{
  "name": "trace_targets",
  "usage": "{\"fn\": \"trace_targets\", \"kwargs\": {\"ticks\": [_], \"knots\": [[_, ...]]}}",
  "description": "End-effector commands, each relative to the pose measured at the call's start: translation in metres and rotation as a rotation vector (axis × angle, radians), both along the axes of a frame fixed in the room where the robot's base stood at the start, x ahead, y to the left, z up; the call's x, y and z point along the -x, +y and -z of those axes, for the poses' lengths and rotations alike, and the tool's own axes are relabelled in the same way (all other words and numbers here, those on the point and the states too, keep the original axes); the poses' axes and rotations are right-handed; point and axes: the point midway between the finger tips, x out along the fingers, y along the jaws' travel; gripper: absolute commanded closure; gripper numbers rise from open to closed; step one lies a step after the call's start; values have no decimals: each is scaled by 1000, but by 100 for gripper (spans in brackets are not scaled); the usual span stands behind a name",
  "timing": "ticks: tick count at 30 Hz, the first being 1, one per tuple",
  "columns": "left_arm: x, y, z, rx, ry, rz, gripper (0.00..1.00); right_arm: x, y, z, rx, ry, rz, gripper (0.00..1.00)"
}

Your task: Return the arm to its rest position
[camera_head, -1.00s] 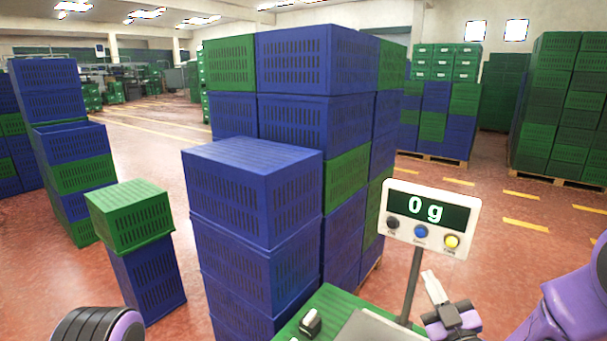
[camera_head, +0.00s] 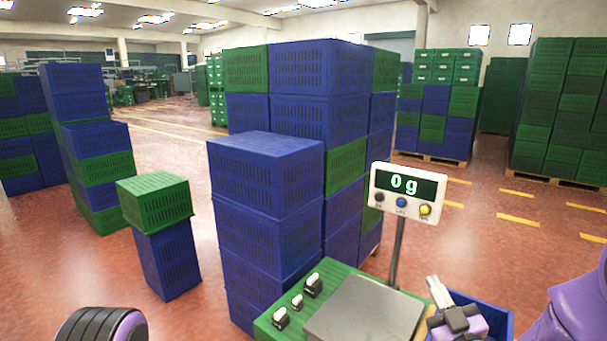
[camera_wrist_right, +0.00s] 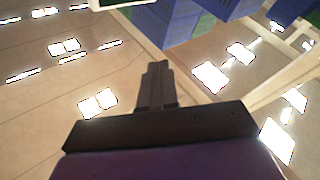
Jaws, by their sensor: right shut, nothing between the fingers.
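My right gripper (camera_head: 439,293) is at the lower right of the head view, pointing up, its fingers together and empty. It is right of the scale's plate and below the display. In the right wrist view my right gripper (camera_wrist_right: 155,68) shows its two fingers closed with nothing between them, against the ceiling. My purple right arm (camera_head: 580,310) comes in from the right edge. Part of my left arm (camera_head: 100,325) shows at the bottom left; its gripper is out of the picture.
The scale's display (camera_head: 404,193) reads 0 g above a bare metal plate (camera_head: 365,312). A green surface (camera_head: 270,325) carries several small pale-topped items. A blue crate (camera_head: 495,312) stands behind my right gripper. Tall stacks of blue and green crates (camera_head: 315,120) stand ahead. Open red floor lies at the left.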

Motion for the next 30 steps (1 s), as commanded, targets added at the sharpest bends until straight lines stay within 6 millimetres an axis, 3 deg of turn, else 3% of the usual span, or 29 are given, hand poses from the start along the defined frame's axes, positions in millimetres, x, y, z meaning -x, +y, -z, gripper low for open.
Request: {"fn": "trace_targets", "kwargs": {"ticks": [8,14,17,20,23,24,27,30], "knots": [[-1,0,0,0,-1,0,100,1,-8,30,-195,160,18,100],[0,0,0,-1,-1,0,100,21,-14,101,-419,412,111,100],[0,0,0,-1,-1,0,100,44,-19,148,-529,560,194,100],[0,0,0,-1,-1,0,100,83,-23,204,-642,732,315,100],[0,0,0,-1,-1,0,100,146,-27,266,-745,926,489,100],[0,0,0,-1,-1,0,100,175,-29,288,-769,1001,563,100],[0,0,0,-1,-1,0,100,245,-31,327,-774,1158,721,100],[0,0,0,-1,-1,0,100,298,-30,349,-727,1269,799,100]]}}
